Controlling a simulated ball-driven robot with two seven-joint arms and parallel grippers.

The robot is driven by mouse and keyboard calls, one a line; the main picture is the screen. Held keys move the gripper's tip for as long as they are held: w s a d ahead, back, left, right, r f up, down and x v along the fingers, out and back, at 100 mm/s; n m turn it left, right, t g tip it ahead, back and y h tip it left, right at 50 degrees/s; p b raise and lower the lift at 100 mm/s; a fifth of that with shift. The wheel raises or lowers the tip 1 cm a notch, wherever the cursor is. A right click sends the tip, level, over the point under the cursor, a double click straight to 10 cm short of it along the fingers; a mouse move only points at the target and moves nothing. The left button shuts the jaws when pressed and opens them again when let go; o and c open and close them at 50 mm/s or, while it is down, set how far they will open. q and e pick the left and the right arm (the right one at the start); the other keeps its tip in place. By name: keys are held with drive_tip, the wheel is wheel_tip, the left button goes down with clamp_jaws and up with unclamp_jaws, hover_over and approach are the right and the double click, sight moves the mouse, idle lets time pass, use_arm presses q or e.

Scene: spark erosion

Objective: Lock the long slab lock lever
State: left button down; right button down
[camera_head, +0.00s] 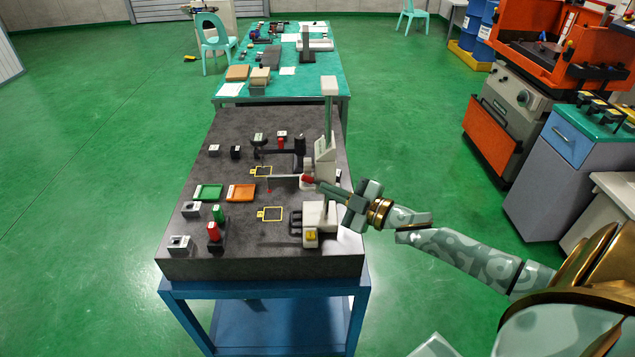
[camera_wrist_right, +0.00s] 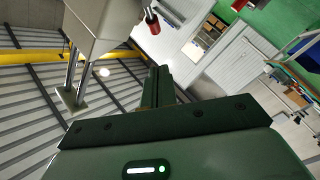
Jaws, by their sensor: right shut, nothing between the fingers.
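The lever with a red grip (camera_head: 308,179) sits low on the pale upright stand (camera_head: 325,150) on the dark slab. In the right wrist view a red-tipped lever (camera_wrist_right: 152,22) sticks out from a pale block (camera_wrist_right: 100,20); I cannot tell for sure that it is the same one. My right gripper (camera_head: 323,186) reaches in from the right with its tips close beside the red grip. Its fingers (camera_wrist_right: 157,88) are shut with nothing between them. I cannot tell whether they touch the lever. My left gripper is not in view.
The dark slab (camera_head: 260,255) lies on a blue stand (camera_head: 265,305). A green tray (camera_head: 208,192), an orange tray (camera_head: 242,193) and a pale device (camera_head: 318,218) are on it. A teal table (camera_head: 275,85) stands behind. Green floor is free at left.

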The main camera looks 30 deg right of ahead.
sight(304, 180)
drive_tip(key=shift+w+f, duration=0.35)
drive_tip(key=shift+w, duration=0.55)
drive_tip(key=shift+w+f, duration=0.3)
drive_tip(key=shift+w, duration=0.65)
drive_tip(key=shift+w+f, duration=0.35)
drive_tip(key=shift+w, duration=0.55)
drive_tip(key=shift+w+f+b, duration=0.25)
drive_tip(key=shift+b, duration=0.1)
drive_tip(key=shift+s+a, duration=0.1)
